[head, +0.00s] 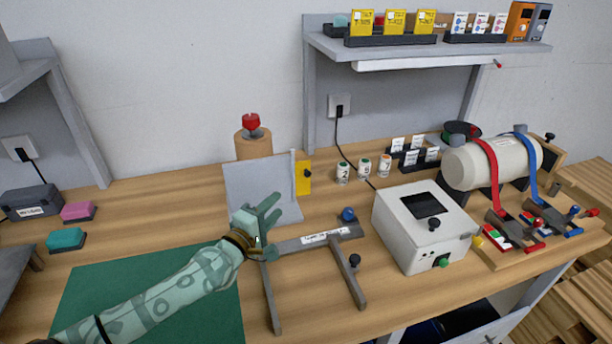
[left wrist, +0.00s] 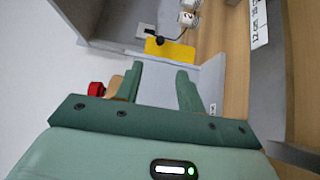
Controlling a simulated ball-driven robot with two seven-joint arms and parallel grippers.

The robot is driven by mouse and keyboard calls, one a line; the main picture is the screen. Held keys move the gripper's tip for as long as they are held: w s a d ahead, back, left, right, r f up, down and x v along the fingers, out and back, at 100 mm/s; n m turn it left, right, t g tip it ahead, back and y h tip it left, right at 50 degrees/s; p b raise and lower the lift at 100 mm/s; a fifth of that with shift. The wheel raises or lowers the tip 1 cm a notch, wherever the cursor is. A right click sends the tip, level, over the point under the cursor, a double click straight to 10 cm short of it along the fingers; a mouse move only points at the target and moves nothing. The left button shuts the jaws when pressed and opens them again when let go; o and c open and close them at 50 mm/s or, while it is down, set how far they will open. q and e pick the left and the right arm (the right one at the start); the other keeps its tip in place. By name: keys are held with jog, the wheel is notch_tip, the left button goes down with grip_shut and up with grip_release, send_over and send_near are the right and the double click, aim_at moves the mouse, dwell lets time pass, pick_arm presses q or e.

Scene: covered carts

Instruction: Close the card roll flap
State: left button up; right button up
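A grey panel (head: 258,180), which looks like the card roll flap, stands raised and tilted near the wall, with an upright yellow plate (head: 303,177) at its right edge. Behind it is a brown roll (head: 253,146) with a red knob (head: 251,122) on top; the panel hides its lower part. My left gripper (head: 268,210) is in front of the panel's lower right part. In the left wrist view the gripper (left wrist: 160,82) is open and empty, with the grey panel (left wrist: 163,88) and yellow plate (left wrist: 168,48) beyond the fingers. Contact cannot be told. My right gripper is not in view.
A grey frame (head: 350,278) with a blue knob (head: 348,214) lies right of my gripper. A white box (head: 425,225) and a strapped white cylinder (head: 490,163) stand farther right. A green mat (head: 210,300) lies under my left forearm. A shelf (head: 430,50) overhangs the back.

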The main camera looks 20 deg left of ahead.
aim_at(306, 175)
pick_arm(q)
jog(key=b+x, duration=0.4)
jog(key=x, duration=1)
jog(key=shift+w+d+f, duration=0.1)
jog(key=shift+w+d, duration=0.05)
grip_shut()
